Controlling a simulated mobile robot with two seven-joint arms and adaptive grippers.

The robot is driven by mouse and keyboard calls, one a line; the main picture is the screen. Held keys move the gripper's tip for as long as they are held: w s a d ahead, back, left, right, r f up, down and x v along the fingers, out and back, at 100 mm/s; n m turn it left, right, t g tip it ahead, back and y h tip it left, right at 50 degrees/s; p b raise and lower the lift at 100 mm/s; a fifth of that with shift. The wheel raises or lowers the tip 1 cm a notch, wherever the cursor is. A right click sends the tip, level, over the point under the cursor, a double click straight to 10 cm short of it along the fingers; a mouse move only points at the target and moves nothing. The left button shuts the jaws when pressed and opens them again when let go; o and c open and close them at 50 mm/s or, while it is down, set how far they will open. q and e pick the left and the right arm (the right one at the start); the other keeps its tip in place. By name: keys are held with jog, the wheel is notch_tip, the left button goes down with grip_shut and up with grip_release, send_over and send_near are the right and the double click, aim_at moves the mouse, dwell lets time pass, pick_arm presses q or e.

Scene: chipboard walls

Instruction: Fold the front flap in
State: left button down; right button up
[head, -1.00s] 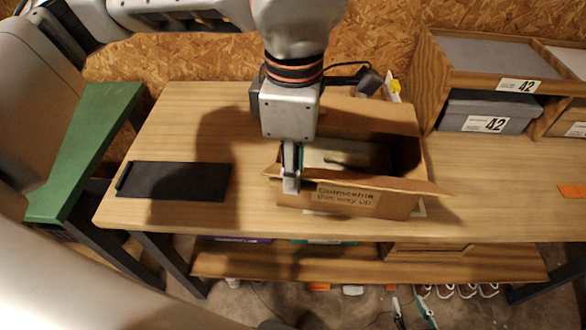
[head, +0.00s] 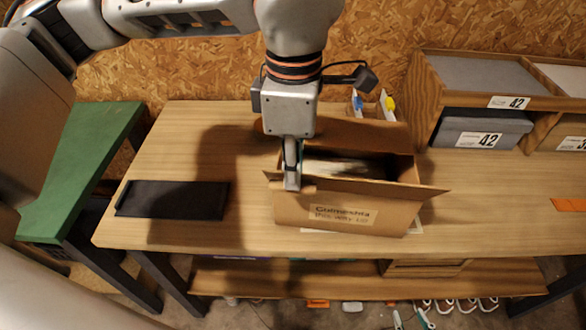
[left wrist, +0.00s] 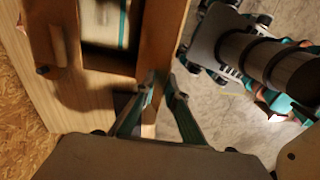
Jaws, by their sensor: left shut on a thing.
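An open brown cardboard box (head: 340,218) stands on the wooden table with its labelled front face toward me. Its front flap (head: 385,188) runs along the top of that face, with a pointed end jutting out at the right. My left gripper (head: 291,186) is at the left part of the front flap, shut on its edge. In the left wrist view the fingers (left wrist: 160,92) are on either side of a brown cardboard strip (left wrist: 165,35) beside the box opening. A pale object (head: 345,166) lies inside the box. The flap's exact angle is hard to tell. My right gripper is not in view.
A flat black tray (head: 172,200) lies on the table (head: 190,125) left of the box. A wooden shelf unit (head: 428,95) with grey bins stands at the back right. Blue and yellow-topped items (head: 388,105) stand behind the box.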

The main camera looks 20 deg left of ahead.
pick_arm(q)
jog(key=shift+w+a+r+p, duration=0.1)
jog(key=shift+w+r+p, duration=0.2)
jog(key=shift+w+r, duration=0.15)
jog(key=shift+w, duration=0.2)
